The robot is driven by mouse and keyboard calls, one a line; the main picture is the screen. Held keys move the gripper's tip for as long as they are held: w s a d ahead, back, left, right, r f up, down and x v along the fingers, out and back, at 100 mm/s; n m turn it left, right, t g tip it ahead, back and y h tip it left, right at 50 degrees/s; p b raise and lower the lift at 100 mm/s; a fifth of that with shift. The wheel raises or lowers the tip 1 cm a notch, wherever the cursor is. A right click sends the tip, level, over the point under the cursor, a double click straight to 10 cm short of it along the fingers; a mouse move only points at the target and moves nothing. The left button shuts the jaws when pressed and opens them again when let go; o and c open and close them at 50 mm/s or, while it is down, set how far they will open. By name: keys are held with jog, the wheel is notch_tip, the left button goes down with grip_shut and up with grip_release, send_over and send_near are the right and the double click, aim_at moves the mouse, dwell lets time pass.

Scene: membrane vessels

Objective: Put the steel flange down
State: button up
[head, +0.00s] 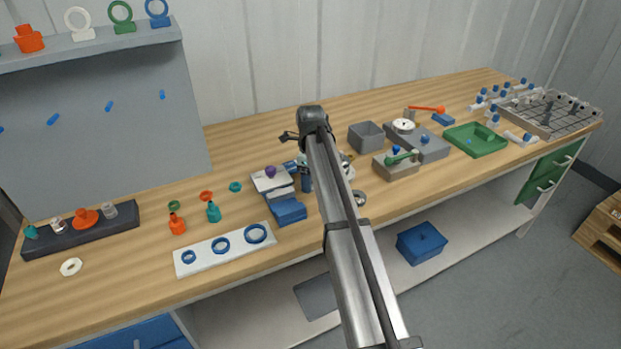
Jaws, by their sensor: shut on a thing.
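My gripper (288,137) is at the far end of my arm, above the middle of the workbench (340,109). Only a small dark part of it shows, pointing left; my arm's end hides most of the rest. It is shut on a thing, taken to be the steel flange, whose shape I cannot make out. A small round grey metal piece (359,199) lies on the bench just right of my arm; I cannot tell what it is.
Below my gripper are a grey block with a purple knob (270,172) and a blue block (288,211). A white strip with blue rings (205,264) lies front left. A grey bin (366,135) and green tray (477,140) stand right. Bare wood lies behind my gripper.

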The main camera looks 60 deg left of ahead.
jog(key=shift+f, duration=0.2)
jog(key=o, duration=1.2)
jog(key=shift+o, duration=0.2)
notch_tip(320, 180, up, 12)
jog(key=shift+r, duration=0.15)
